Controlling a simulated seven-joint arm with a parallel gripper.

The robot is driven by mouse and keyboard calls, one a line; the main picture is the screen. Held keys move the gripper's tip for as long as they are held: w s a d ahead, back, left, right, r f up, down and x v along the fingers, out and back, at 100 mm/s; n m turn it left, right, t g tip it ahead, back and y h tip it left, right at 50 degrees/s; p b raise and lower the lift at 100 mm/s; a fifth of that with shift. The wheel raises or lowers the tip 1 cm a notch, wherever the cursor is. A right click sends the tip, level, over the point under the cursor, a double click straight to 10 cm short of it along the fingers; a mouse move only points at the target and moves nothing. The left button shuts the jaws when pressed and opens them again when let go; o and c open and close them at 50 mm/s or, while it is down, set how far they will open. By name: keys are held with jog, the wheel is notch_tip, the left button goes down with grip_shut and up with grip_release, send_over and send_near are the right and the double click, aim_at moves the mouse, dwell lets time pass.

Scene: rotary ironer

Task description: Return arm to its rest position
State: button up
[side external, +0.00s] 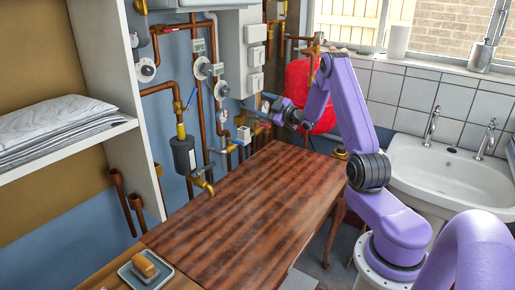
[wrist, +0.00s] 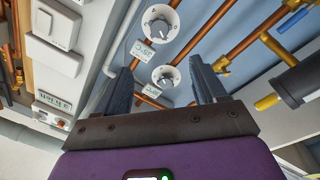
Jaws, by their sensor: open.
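My purple arm (side external: 349,105) rises from its round base at the lower right, bends at a high elbow and reaches left over the far end of the wooden table. My gripper (side external: 272,108) is held above the table, in front of the pipework on the wall. In the wrist view my gripper (wrist: 162,78) shows two dark fingers spread apart with nothing between them. Two round white dials (wrist: 160,24) (wrist: 166,77) with small temperature labels appear beyond the fingers. Contact with the wall fittings cannot be made out.
Copper pipes (side external: 203,95), valves and white boxes (side external: 241,48) crowd the wall. A red tank (side external: 299,96) stands behind my gripper. The brown table (side external: 235,215) is mostly clear; a small tray (side external: 160,285) sits at its near end. A sink (side external: 440,170) is at right, shelves at left.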

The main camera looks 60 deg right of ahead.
jog(key=w+a+g+y, duration=0.1)
jog(key=w+a+g, duration=0.1)
jog(key=a, duration=0.8)
jog(key=w+a+g+y, duration=0.2)
jog(key=w+a+g, duration=0.1)
jog(key=a, duration=0.7)
jog(key=s+a+n+g, duration=0.1)
jog(key=s+a+g, duration=0.1)
jog(key=s+a, duration=0.45)
jog(key=s+a+g, duration=0.3)
jog(key=a, duration=0.7)
jog(key=s+a+f+n+g, duration=0.15)
jog(key=s+a, duration=0.25)
jog(key=s, duration=0.5)
jog(key=s+a+g, duration=0.3)
jog(key=s+a, duration=0.1)
jog(key=s, duration=0.6)
jog(key=s+d+n+g+h, duration=0.1)
jog(key=s+d+g, duration=0.2)
jog(key=s, duration=1.4)
jog(key=shift+d+n+g+h, duration=0.15)
jog(key=shift+n+g+h, duration=0.2)
jog(key=shift+g, duration=0.3)
jog(key=shift+r, duration=0.1)
